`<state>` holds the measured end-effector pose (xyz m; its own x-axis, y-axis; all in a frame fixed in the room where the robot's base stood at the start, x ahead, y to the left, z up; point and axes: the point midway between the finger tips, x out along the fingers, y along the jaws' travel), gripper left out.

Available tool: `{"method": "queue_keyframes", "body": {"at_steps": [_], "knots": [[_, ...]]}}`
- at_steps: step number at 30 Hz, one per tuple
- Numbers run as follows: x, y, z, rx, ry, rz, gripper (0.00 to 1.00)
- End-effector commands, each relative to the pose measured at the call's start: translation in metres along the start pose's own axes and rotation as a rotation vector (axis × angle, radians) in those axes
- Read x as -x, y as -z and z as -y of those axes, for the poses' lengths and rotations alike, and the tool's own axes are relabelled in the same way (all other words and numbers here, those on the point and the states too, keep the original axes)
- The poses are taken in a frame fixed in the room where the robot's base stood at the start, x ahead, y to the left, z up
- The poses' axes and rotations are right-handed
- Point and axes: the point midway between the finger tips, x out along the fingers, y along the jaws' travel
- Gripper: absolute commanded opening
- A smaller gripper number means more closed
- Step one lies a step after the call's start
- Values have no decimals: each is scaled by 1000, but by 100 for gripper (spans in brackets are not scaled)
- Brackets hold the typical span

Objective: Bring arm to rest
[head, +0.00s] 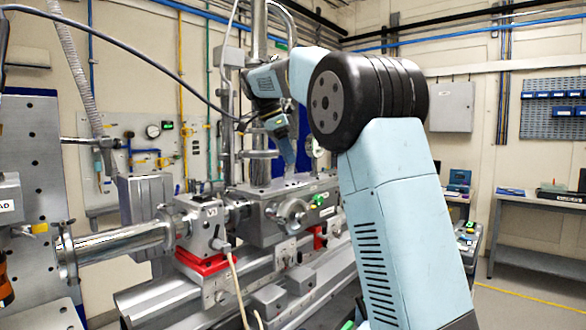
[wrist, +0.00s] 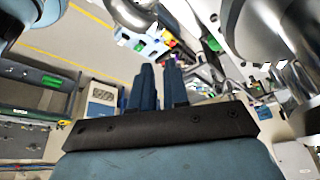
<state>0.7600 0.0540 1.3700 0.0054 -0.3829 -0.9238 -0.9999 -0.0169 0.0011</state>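My arm rises from the lower right of the head view, bends at a large black joint and reaches back to the left over the beamline. My gripper (head: 287,152) points down above the grey beamline housing (head: 262,212), close to its top; I cannot tell whether it touches. In the wrist view, the two blue fingers of my gripper (wrist: 158,68) stand side by side with a narrow gap between them. Nothing shows in the gap. The gripper looks slightly open and empty.
A steel beam pipe (head: 125,243) runs into a valve block marked V1 (head: 205,215) on red mounts. A tall vertical post (head: 259,35) stands close behind my forearm. A workbench (head: 545,200) is at the right, with open floor (head: 520,295) before it.

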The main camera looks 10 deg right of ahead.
Motion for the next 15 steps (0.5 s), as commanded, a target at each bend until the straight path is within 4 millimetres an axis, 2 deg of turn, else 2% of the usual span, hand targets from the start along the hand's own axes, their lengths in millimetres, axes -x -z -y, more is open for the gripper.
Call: {"method": "queue_keyframes", "body": {"at_steps": [5, 15], "knots": [[8, 0, 0, 0, 0, 0, 15], [9, 1, -1, 3, 1, 2, 15]]}}
